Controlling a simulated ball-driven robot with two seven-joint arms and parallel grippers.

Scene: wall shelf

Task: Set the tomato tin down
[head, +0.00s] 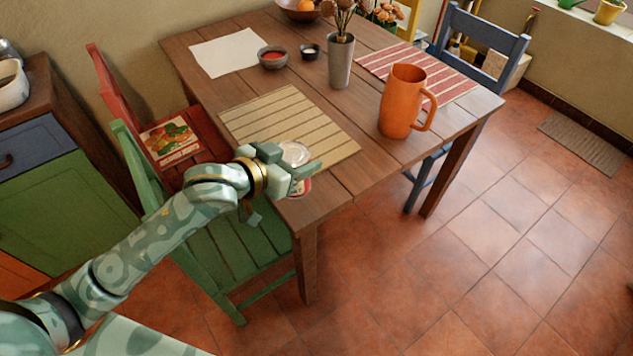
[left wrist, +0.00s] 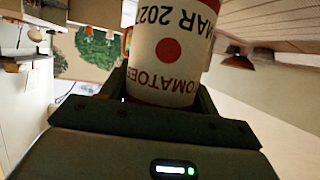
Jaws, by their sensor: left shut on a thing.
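My left gripper (head: 283,168) is shut on the tomato tin (head: 293,153), at the near edge of the wooden table. The tin's silvery top shows between the fingers in the head view, and a bit of its red and white label shows below them. In the left wrist view the tin (left wrist: 168,55) fills the middle, its cream label with a red dot and "TOMATOES" appearing upside down. Whether its base touches the table is hidden by the gripper. My right gripper is not in view.
A striped beige mat (head: 285,115) lies just behind the tin on the table (head: 375,165). An orange mug (head: 400,100) stands to the right. A grey vase (head: 341,62), small bowls (head: 272,58) and a red striped mat (head: 440,75) are farther back. A green chair (head: 225,245) stands in front.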

